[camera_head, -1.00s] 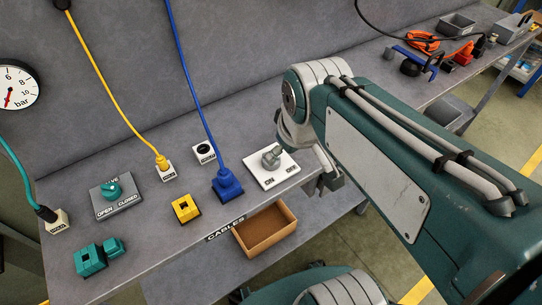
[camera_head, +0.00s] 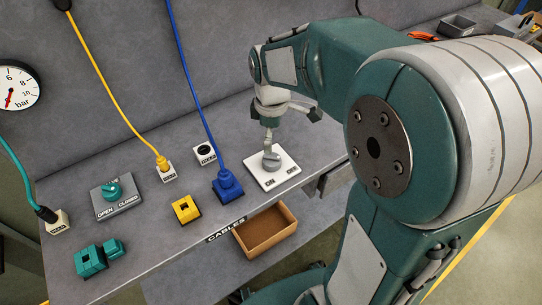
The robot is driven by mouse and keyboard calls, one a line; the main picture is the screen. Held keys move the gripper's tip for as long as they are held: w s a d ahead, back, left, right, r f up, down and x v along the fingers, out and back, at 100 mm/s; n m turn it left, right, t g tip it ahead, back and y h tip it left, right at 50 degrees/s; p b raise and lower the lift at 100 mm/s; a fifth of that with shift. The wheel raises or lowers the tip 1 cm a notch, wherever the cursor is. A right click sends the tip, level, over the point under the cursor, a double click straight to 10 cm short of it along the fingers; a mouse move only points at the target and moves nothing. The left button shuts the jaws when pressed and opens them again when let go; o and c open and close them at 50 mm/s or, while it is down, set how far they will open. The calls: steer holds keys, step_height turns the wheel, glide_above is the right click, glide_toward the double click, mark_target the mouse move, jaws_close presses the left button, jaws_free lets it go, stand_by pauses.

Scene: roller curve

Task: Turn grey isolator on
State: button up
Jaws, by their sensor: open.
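The grey isolator (camera_head: 271,162) is a round knob on a white plate (camera_head: 289,181) marked ON and OFF, near the bench's front edge. Its handle's exact direction is hard to tell. My gripper (camera_head: 270,136) is above and just behind the knob, pointing down. One finger spreads to the right and the gripper is open. Whether a fingertip touches the knob cannot be told.
Left of the plate stand a blue plug (camera_head: 227,184) with its cable, a yellow socket (camera_head: 185,209) and a yellow plug (camera_head: 163,164). A teal valve knob (camera_head: 112,190) is further left. A brown open box (camera_head: 265,234) sits below the bench edge.

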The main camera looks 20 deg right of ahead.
mark_target(272, 156)
step_height(272, 156, down, 8)
steer(key=shift+f, duration=0.2)
steer(key=shift+c, duration=0.3)
steer(key=c, duration=1)
